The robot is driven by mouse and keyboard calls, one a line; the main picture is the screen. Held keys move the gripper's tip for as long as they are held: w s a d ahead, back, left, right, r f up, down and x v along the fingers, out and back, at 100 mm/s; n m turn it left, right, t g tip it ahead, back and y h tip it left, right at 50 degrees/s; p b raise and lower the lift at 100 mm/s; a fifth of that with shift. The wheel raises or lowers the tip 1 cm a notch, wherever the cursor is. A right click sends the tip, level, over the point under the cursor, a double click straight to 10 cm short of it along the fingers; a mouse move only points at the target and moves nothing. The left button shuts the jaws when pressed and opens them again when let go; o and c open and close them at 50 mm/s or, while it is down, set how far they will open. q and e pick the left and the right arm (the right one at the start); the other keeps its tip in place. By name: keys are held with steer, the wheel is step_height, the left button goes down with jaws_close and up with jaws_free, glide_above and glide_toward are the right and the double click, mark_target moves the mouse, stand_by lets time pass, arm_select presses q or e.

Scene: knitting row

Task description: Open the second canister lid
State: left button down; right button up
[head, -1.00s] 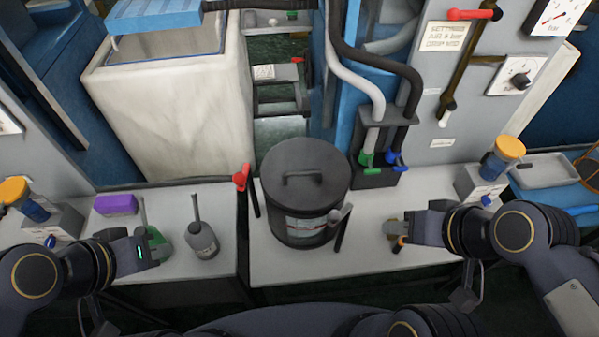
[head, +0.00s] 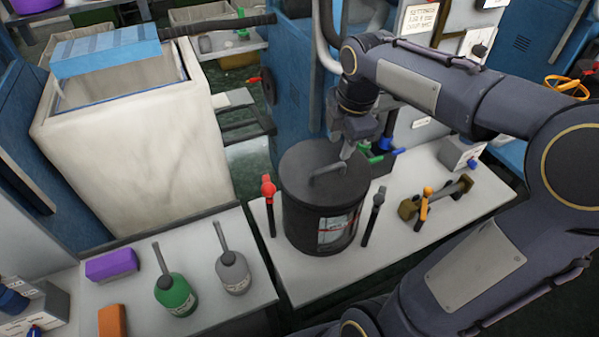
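A dark cylindrical canister (head: 305,222) with a white label stands upright on the right light-topped table. Its round grey lid (head: 298,165) sits on top, with a bar handle (head: 325,174) across the middle. My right gripper (head: 347,153) reaches down from above at the right end of this handle. Its fingertips are at or very near the handle; they are small and partly hidden, so I cannot tell whether they are closed on it. My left gripper is not in view.
A red-topped tool (head: 268,190) and a grey one (head: 376,210) stand beside the canister. A brass-coloured fitting (head: 410,208) lies to the right. Green (head: 175,296) and grey (head: 233,273) bottles stand on the left table. A big pale bin (head: 125,165) is behind.

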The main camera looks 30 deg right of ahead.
mark_target(333, 166)
steer(key=f, duration=0.2)
steer(key=w+f, duration=0.1)
steer(key=f, duration=0.4)
steer(key=shift+w+d+f, duration=0.1)
steer(key=shift+w+f, duration=0.25)
jaws_close()
